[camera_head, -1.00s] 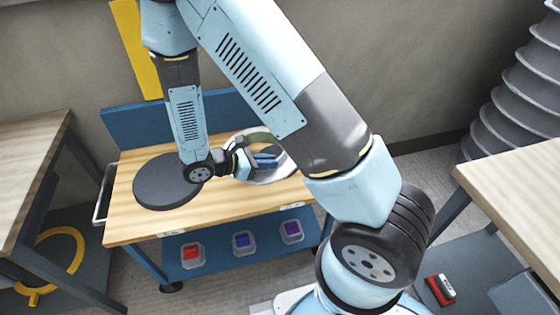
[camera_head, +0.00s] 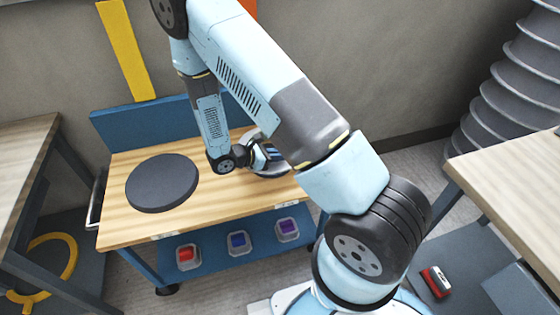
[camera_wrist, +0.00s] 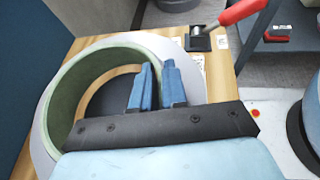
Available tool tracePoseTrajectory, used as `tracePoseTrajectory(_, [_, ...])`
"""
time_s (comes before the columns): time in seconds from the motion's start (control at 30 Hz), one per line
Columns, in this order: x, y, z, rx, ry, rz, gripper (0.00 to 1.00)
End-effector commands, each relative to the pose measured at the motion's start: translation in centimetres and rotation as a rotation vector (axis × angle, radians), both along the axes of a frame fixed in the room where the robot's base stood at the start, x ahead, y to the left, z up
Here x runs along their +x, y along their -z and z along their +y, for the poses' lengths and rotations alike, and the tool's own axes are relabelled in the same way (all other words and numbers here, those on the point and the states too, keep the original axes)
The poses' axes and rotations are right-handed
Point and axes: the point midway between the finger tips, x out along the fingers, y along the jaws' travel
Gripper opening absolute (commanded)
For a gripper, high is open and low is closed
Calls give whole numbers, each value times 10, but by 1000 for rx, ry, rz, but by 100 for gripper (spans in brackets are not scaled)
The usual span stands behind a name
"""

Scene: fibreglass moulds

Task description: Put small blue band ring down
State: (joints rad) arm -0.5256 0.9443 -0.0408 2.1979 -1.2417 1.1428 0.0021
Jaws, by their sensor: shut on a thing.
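My gripper (camera_wrist: 157,88) has blue fingers pointing down at the table. It is shut on a thin-walled band ring (camera_wrist: 62,92), which looks pale green rather than blue in the wrist view. The ring's wall curves around to the left of the fingers; the exact grip place is partly hidden. Beneath it is a flat light-grey ring-shaped piece (camera_wrist: 191,83) on the wooden table. I cannot tell whether the band ring touches it. In the head view my gripper (camera_head: 257,156) is at the table's right part, and my arm hides most of the ring.
A dark round disc (camera_head: 162,183) lies on the left of the wooden table (camera_head: 122,227). A red-handled clamp (camera_wrist: 225,22) stands at the table edge. Red (camera_head: 187,256), blue (camera_head: 238,243) and purple (camera_head: 287,229) bins sit on the lower shelf. Bare wood separates disc and gripper.

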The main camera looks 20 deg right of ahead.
Motion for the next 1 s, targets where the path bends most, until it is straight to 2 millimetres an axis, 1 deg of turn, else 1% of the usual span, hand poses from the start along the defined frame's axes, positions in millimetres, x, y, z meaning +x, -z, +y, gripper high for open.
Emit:
tracePoseTrajectory(0.1, [5, 10, -5, -1, 1, 1, 0])
tracePoseTrajectory(0.3, [4, 33, -5, -1, 1, 1, 0])
tracePoseTrajectory(0.4, [4, 37, -4, 0, 1, 0, 0])
tracePoseTrajectory(0.6, [4, 37, -5, 0, 1, -1, 0])
tracePoseTrajectory(0.63, [4, 37, -5, 0, 1, 0, 15])
tracePoseTrajectory(0.8, [4, 37, -5, 0, 1, 0, 31])
tracePoseTrajectory(0.9, [4, 37, -5, 0, 1, 0, 38])
tracePoseTrajectory(1.0, [4, 37, -5, 0, 2, 1, 38])
